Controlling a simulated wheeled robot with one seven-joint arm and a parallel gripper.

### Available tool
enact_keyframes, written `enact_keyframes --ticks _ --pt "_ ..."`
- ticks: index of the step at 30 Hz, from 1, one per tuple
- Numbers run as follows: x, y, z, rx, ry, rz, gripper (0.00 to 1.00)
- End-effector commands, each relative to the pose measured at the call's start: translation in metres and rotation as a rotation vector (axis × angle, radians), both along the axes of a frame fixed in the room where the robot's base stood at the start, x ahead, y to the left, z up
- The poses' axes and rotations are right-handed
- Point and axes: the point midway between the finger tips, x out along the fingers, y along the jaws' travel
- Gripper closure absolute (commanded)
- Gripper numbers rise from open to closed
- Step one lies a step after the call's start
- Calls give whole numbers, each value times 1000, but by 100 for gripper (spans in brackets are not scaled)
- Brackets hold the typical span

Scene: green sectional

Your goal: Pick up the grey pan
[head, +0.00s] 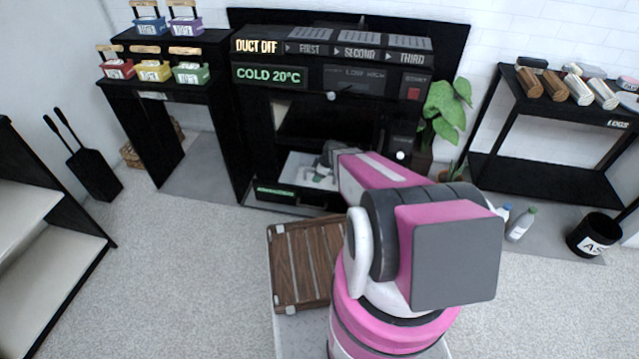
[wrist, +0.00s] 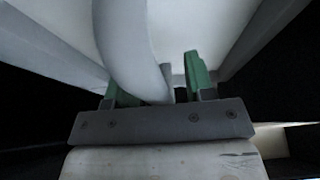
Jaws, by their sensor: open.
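My arm reaches into an open, white-lined drawer (head: 297,163) low in the black kiln-like unit. My gripper (head: 320,177) is inside that drawer. In the wrist view its green-padded fingers (wrist: 153,78) are apart. A smooth, curved light-grey bar (wrist: 128,45) runs down between the fingers; it appears to be part of the grey pan, perhaps its handle. I cannot tell whether either finger touches it. The rest of the pan is not clear in the head view, where my arm and gripper cover part of the drawer.
The drawer's side walls stand close around my gripper. A wooden slatted crate (head: 300,262) lies in front of the drawer. The black unit (head: 345,95) rises above it. A plant (head: 447,108) and a log table (head: 560,112) stand to the right.

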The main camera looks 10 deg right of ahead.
Motion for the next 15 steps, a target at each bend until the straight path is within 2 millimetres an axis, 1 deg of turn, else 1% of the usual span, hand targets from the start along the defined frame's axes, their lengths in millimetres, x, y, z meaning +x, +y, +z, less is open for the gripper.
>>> enact_keyframes --ticks 5,6,8,9,10,11,15 --pt "0 0 0 0 0 0 51" --pt "0 0 0 0 0 0 54" --pt "0 0 0 0 0 0 74" --pt "0 0 0 0 0 0 87" --pt "0 0 0 0 0 0 97" --pt "0 0 0 0 0 0 100" --pt "0 0 0 0 0 0 100"
